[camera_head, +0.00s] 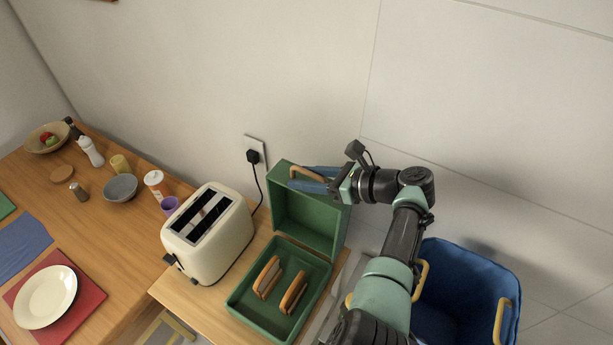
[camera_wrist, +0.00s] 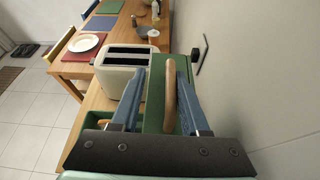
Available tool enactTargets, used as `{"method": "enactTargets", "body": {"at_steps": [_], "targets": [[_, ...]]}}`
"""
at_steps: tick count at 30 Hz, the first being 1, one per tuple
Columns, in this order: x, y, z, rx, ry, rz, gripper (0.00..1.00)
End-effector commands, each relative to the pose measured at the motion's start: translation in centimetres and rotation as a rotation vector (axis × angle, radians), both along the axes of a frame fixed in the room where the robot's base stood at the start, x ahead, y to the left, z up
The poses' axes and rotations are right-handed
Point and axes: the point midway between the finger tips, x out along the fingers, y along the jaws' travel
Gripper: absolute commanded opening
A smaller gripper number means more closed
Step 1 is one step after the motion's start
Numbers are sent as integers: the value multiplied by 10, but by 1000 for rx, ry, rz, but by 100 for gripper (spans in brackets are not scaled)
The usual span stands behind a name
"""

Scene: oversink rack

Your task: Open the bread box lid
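The green bread box (camera_head: 240,307) stands on the wooden counter with two bread slices (camera_head: 267,277) (camera_head: 293,292) inside. Its green lid (camera_head: 300,222) stands upright at the back, so the box is open. A light wooden handle (camera_head: 304,174) sits at the lid's top edge; it also shows in the wrist view (camera_wrist: 169,97). My gripper (camera_head: 308,180) is at the lid's top, beside the handle. In the wrist view its blue fingers (camera_wrist: 160,80) are apart, with the handle between them and a visible gap on the left.
A cream toaster (camera_head: 208,235) stands close to the left of the box, plugged into a wall socket (camera_head: 254,153). The wall is close behind the lid. A blue basket (camera_head: 465,290) with yellow handles is at right. A dining table (camera_head: 105,260) with dishes is at left.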

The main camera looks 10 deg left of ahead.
Motion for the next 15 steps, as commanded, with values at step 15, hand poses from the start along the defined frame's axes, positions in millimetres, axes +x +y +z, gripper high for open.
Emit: {"method": "enactTargets", "body": {"at_steps": [15], "targets": [[-25,-80,32,-1,-3,-5,45]]}}
